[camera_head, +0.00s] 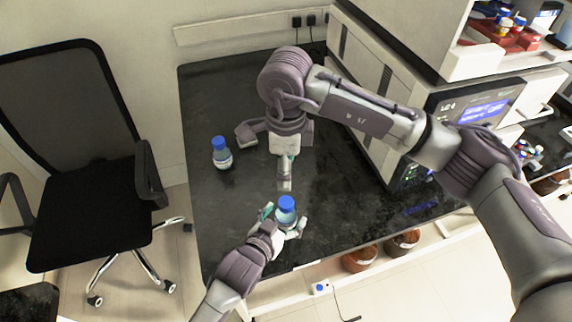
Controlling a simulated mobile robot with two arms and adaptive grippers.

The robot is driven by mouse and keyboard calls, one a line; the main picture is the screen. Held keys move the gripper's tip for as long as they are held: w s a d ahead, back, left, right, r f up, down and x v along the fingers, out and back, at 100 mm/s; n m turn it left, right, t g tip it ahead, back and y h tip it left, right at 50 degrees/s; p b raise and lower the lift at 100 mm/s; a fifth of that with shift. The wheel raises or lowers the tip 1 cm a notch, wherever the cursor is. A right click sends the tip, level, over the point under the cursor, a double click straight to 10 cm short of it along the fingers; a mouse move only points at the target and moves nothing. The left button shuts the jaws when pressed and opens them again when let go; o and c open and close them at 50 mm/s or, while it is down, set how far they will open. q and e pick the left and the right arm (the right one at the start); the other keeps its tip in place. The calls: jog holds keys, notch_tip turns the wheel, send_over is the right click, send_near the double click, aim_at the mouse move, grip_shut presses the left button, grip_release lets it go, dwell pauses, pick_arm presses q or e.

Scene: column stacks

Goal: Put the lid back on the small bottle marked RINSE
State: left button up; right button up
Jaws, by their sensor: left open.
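A small bottle with a blue top (286,214) stands near the front edge of the dark bench. My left gripper (284,222) is open, with its fingers on either side of this bottle; I cannot tell whether they touch it. A second small bottle (222,156), with a blue top and a white label, stands upright farther back on the left. My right gripper (286,182) points down over the middle of the bench, just behind the nearer bottle; its fingertips are too small and unclear to read. I cannot read RINSE on either bottle.
The dark bench (215,205) is clear around the left bottle. A large instrument with a screen (482,110) stands on the right, behind my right arm. A red rack (512,38) with small bottles is at upper right. A black chair (95,210) stands left of the bench.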

pick_arm(q)
jog(key=v, duration=1.1)
jog(key=shift+s+a, duration=0.15)
